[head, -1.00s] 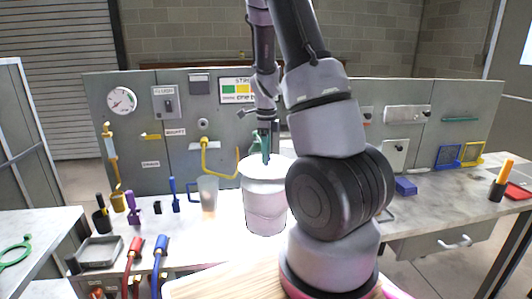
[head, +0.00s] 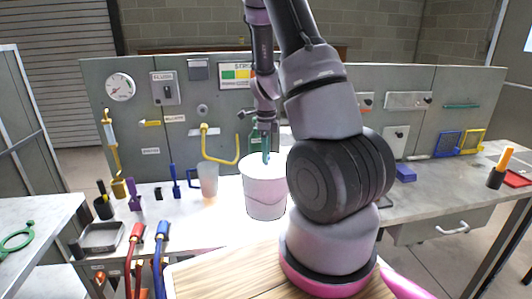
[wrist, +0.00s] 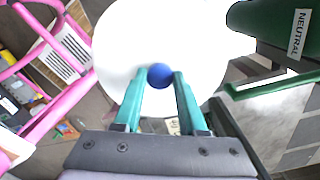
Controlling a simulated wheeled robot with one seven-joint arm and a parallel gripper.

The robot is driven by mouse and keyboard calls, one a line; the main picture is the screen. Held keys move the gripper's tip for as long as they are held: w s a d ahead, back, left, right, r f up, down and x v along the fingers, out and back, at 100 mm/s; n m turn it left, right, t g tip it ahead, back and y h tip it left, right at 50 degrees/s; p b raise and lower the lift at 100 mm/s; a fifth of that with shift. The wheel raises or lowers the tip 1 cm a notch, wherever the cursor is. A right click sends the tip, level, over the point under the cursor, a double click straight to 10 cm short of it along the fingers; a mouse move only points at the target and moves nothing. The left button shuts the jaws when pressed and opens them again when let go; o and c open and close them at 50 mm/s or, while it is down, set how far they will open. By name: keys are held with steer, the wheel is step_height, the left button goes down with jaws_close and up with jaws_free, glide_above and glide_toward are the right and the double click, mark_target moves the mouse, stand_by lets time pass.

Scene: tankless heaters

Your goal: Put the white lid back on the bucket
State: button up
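The white bucket (head: 265,196) stands upright on the bench, left of my arm. The white lid (head: 258,172) covers the bucket's top and looks roughly level; I cannot tell whether it is fully seated all round. In the wrist view the lid is a large white disc (wrist: 120,45) with a round blue knob (wrist: 160,75) at its middle. My gripper (head: 266,157) is directly above the bucket. Its teal fingertips (wrist: 159,78) stand on either side of the knob and appear closed on it. The lid hides the bucket in the wrist view.
A green bottle marked NEUTRAL (wrist: 270,25) is close behind the bucket. A clear cup (head: 208,179) and a yellow pipe (head: 220,158) are to its left. Red and blue-handled tools (head: 160,235) stand front left. A grey panel (head: 160,130) rises behind the bench.

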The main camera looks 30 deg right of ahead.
steer(key=o, duration=0.5)
steer(key=shift+r, duration=0.1)
step_height(320, 180, up, 11)
steer(key=shift+f, duration=0.15)
stand_by(0.6)
steer(key=s+a+r+n+t, duration=0.2)
steer(key=s+a+r+n, duration=0.2)
steer(key=s+r+n, duration=0.2)
steer(key=s+a+r+n+t+y, duration=0.1)
steer(key=s+a+r+n+t, duration=0.1)
steer(key=s+a+r+n, duration=0.3)
steer(key=s+a+r+n+t+y, duration=0.1)
steer(key=s+a+r+n+t, duration=0.2)
steer(key=s+r+n, duration=0.5)
steer(key=shift+s+a+r+n, duration=0.15)
steer(key=shift+a+r+n, duration=0.2)
steer(key=shift+r+n, duration=0.3)
steer(key=shift+s+a+r+n, duration=0.15)
steer(key=shift+a+r+n, duration=0.15)
steer(key=shift+r+n, duration=0.3)
